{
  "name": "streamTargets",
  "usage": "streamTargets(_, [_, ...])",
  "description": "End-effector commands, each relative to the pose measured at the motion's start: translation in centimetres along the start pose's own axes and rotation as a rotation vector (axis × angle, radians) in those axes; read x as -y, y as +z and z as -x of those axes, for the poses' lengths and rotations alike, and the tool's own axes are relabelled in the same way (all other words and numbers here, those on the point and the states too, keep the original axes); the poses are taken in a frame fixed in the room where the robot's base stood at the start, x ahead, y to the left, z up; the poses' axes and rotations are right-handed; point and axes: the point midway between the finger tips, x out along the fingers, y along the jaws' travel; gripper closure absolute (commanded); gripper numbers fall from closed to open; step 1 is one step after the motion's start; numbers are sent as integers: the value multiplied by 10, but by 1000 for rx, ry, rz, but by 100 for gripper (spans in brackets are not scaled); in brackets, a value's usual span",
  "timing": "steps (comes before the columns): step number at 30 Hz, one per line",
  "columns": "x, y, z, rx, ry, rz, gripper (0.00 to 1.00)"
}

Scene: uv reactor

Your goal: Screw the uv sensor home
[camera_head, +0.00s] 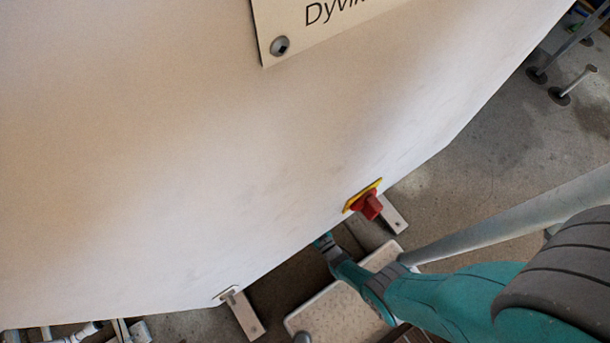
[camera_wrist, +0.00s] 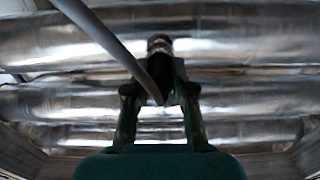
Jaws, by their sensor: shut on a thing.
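In the wrist view my gripper (camera_wrist: 160,78) is shut on a small dark part with a rounded metallic end, which I take to be the uv sensor (camera_wrist: 159,45). A grey cable (camera_wrist: 100,35) runs from the upper left down across the view to between the fingers and hides part of the sensor. Shiny horizontal metal tubes (camera_wrist: 240,55) fill the background behind it. I cannot tell whether the sensor's tip touches a port or thread. In the head view my teal arm reaches under the lower edge of the white cabinet, and the gripper's fingertips are hidden there.
The white cabinet (camera_head: 200,150) fills most of the head view. A red rotary switch (camera_head: 367,205) on a yellow plate sticks out near its lower edge, close to my arm. Metal feet (camera_head: 243,315) and a pale slab (camera_head: 335,315) lie below. Open concrete floor (camera_head: 480,160) lies right.

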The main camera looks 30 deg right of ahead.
Motion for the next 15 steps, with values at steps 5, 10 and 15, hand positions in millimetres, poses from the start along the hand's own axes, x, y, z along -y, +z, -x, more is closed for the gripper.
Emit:
streamTargets(5, [0, 0, 0, 0, 0, -110, 100])
streamTargets(10, [0, 0, 0, 0, 0, -302, 100])
streamTargets(15, [0, 0, 0, 0, 0, -430, 100])
